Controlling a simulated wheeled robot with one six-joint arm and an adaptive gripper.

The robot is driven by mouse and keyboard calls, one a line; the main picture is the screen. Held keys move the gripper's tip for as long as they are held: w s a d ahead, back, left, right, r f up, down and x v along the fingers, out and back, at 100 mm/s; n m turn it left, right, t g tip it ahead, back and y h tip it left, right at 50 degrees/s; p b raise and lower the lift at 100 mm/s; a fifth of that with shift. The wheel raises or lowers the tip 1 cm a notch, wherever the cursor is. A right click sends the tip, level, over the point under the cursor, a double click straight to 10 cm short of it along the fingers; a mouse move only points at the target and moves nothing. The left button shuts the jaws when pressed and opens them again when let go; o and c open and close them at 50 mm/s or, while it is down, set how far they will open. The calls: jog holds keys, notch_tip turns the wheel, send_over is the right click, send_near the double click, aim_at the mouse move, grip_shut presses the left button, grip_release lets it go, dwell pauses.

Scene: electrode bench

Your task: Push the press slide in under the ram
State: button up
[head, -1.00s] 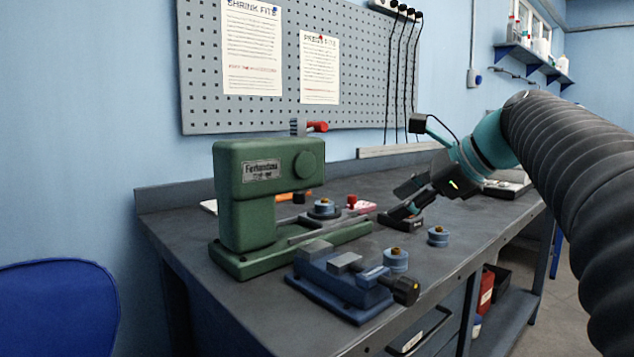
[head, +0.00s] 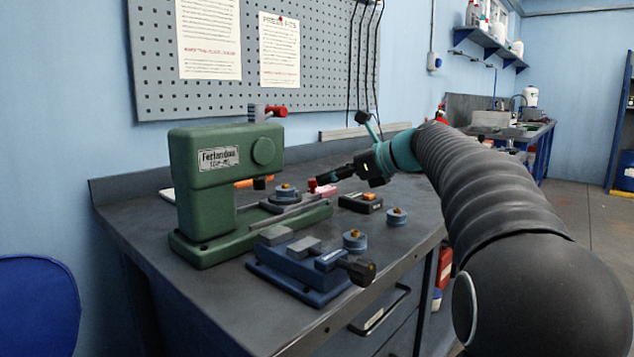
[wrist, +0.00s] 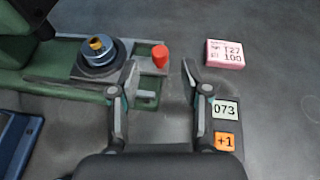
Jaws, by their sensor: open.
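The green press (head: 205,185) stands on the bench with its ram (head: 260,183) above the base. The press slide (wrist: 148,64) sits on the base rails, carrying a blue-grey disc with a brass centre (wrist: 97,48); the loaded disc also shows in the head view (head: 285,192), to the right of the ram and not beneath it. A red knob (wrist: 160,56) stands at the slide's right end. My gripper (wrist: 158,69) is open and empty. In the wrist view its fingertips flank the area just below the knob; contact cannot be told.
A pink block (wrist: 225,53) lies right of the knob. A dark box with an orange label (head: 361,202) is on the bench. A blue vise-like fixture (head: 300,275) stands in front of the press, with blue discs (head: 355,240) (head: 397,216) nearby.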

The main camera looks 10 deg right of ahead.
aim_at(317, 194)
jog(key=shift+x, duration=2.3)
grip_shut()
